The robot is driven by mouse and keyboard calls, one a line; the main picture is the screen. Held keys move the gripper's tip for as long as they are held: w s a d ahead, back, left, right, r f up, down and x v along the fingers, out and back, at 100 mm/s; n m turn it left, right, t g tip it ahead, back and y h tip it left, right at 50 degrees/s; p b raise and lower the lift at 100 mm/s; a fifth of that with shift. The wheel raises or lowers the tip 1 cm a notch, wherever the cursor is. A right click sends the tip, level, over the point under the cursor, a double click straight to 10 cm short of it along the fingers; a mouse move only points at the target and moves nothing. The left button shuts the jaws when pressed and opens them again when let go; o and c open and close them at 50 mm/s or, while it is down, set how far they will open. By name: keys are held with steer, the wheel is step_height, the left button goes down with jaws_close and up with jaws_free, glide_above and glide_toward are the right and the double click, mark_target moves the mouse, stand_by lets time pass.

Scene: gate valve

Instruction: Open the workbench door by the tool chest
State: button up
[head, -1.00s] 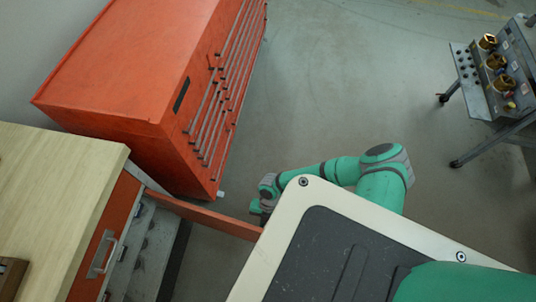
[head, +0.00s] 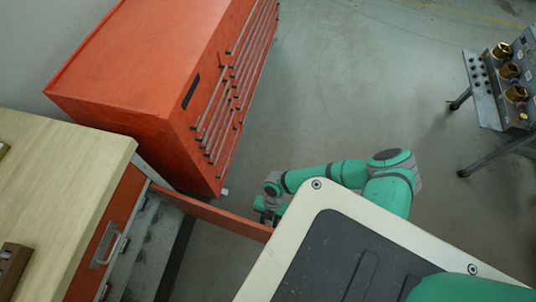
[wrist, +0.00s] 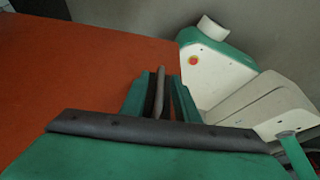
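The orange workbench door (head: 215,214) stands swung out from the workbench (head: 62,185), beside the tool chest (head: 150,85), and the inside of the cabinet shows behind it. In the head view my gripper (head: 263,208) is at the door's outer end, partly hidden by my own body. In the wrist view the orange door face (wrist: 85,75) fills the left side. A grey handle bar (wrist: 158,92) lies between the two green fingers of my gripper (wrist: 160,100). Gaps show beside the bar, so the fingers look open around it.
The orange tool chest stands close to the door's hinge side. A second orange front with a metal handle (head: 104,246) is on the bench. A wheeled stand (head: 490,95) is at the right. The floor (head: 350,90) between is clear.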

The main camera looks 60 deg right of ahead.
steer(key=s+v, duration=0.1)
steer(key=v, duration=0.9)
steer(key=shift+w+r, duration=0.2)
steer(key=shift+w, duration=0.25)
steer(key=shift+w, duration=0.1)
